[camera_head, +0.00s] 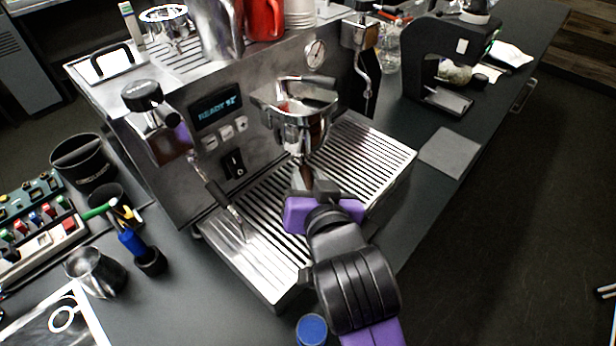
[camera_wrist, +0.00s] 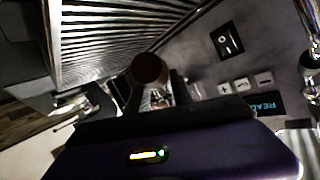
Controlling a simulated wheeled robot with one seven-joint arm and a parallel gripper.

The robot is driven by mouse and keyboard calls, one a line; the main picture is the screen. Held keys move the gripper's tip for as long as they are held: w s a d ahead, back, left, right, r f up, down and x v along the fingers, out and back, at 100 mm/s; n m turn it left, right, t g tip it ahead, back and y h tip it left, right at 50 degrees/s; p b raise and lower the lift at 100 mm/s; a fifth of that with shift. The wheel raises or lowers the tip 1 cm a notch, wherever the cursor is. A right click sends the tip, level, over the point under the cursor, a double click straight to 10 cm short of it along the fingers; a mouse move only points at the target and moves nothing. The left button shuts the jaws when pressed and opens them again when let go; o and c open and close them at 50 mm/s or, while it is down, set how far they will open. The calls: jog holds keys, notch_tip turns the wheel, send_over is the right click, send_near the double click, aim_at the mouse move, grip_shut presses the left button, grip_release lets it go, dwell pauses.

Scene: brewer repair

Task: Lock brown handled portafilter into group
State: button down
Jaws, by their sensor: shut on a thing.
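The silver espresso machine (camera_head: 150,140) stands on the dark counter with its display lit. Its chrome group (camera_head: 290,95) juts from the front panel above the drip tray (camera_head: 370,140). My gripper (camera_head: 312,188) is in front of the group, above the drip tray, shut on the brown handle of the portafilter (camera_head: 306,174). In the wrist view, the round brown handle end (camera_wrist: 150,68) shows between the dark fingers of my gripper (camera_wrist: 152,95). The portafilter's metal head is at or just under the group. I cannot tell whether it is seated or turned tight.
A steam wand (camera_head: 225,200) hangs left of my gripper, over the tray. A black grinder (camera_head: 450,60) stands at the back right, near a grey mat (camera_head: 450,152). A knock bin (camera_head: 83,162) and a steel pitcher (camera_head: 95,272) stand at the left.

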jog(key=shift+r+p, duration=1.2)
jog(key=shift+p, duration=0.65)
dwell(2.7)
jog(key=shift+d+p, duration=0.1)
jog(key=shift+p, duration=0.2)
dwell(0.3)
jog(key=shift+w+d+r+y+p, duration=0.1)
jog(key=shift+d+y+p, duration=0.2)
jog(key=shift+y, duration=0.1)
jog(key=shift+w+d+n+g+y+p, duration=0.25)
jog(key=shift+d+n+g+y, duration=0.15)
jog(key=shift+n+y, duration=0.25)
jog(key=shift+w+d+n+g+y+p, duration=0.1)
jog(key=shift+d+n+g+y+p, duration=0.2)
jog(key=shift+n+y, duration=0.35)
jog(key=shift+w+d+n+g+y+b, duration=0.55)
jog(key=shift+n+g+y, duration=0.25)
jog(key=shift+n, duration=0.2)
jog(key=shift+w+d+n+g+y+b, duration=0.4)
jog(key=shift+d+n+g+y+b, duration=0.35)
jog(key=shift+n, duration=0.25)
jog(key=shift+w+d+n+g+y+b, duration=0.45)
jog(key=shift+n+g+y, duration=0.35)
jog(key=shift+n, duration=0.2)
